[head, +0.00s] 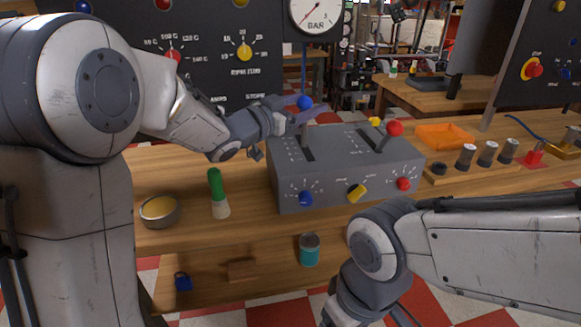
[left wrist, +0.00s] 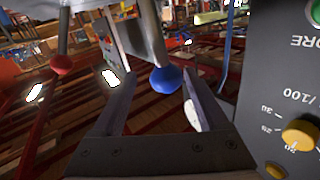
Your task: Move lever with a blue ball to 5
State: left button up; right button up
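The grey control box (head: 345,172) stands on the wooden table. Its left lever has a blue ball (head: 305,103) on top and stands up from a slot with scale marks too small to read. My left gripper (head: 303,110) is at the blue ball. In the left wrist view the blue ball (left wrist: 166,80) lies between the two fingers, with gaps beside it, so the gripper is open. The other lever has a red ball (head: 395,128) and leans right. My right gripper is low in the head view, mostly cut off by the bottom edge; its fingers are unclear.
Blue (head: 306,198), yellow (head: 357,192) and red (head: 403,184) knobs are on the box's front. A green-handled tool (head: 216,190) and a round tin (head: 160,210) lie left of it. An orange tray (head: 445,137) and several dark cylinders stand right. A dark panel (head: 215,50) rises behind.

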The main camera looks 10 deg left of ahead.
pick_arm(q)
jog(key=v, duration=0.7)
jog(key=s+d+f+n+g+y+p, duration=0.2)
jog(key=s+g+y+p, duration=0.4)
jog(key=s+p, duration=0.7)
jog(key=shift+s+d+n+g+y, duration=0.4)
jog(key=shift+n+y, duration=0.3)
jog(key=shift+y, duration=0.5)
jog(key=shift+w+d+f, duration=0.1)
